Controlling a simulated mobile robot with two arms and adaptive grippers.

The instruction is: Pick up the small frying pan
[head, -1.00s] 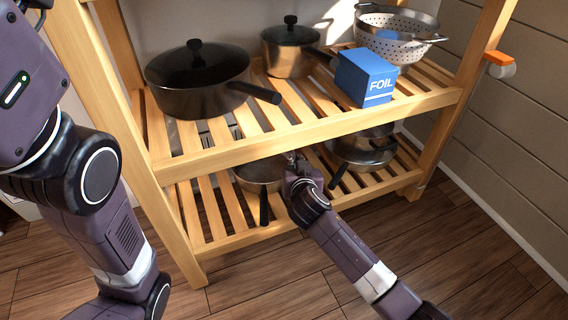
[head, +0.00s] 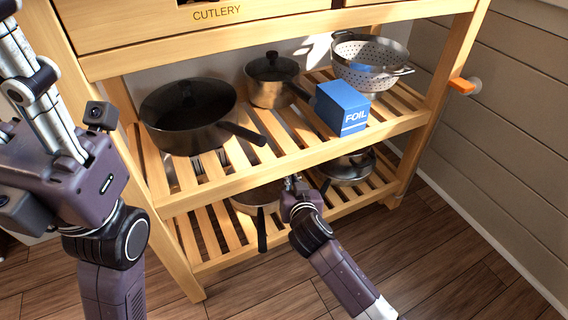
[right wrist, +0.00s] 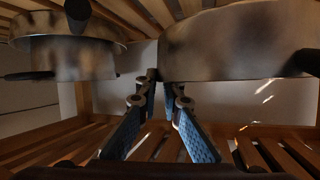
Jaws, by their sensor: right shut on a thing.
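The small frying pan (head: 248,200) sits on the left of the lower slatted shelf, its dark handle pointing out over the front edge. My right gripper (head: 292,184) reaches in at the pan's right side. In the right wrist view its blue-padded fingers (right wrist: 161,88) close together at the edge of the pan's metal wall (right wrist: 240,45). They are shut on the pan; the exact contact is hard to see. The pan's far side is hidden under the upper shelf. My left gripper (head: 30,70) is at the upper left, its tips cut off by the frame.
The upper shelf (head: 290,155) closely overhangs, holding a large black pan (head: 190,115), a saucepan (head: 272,90), a foil box (head: 342,108) and a colander (head: 370,65).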

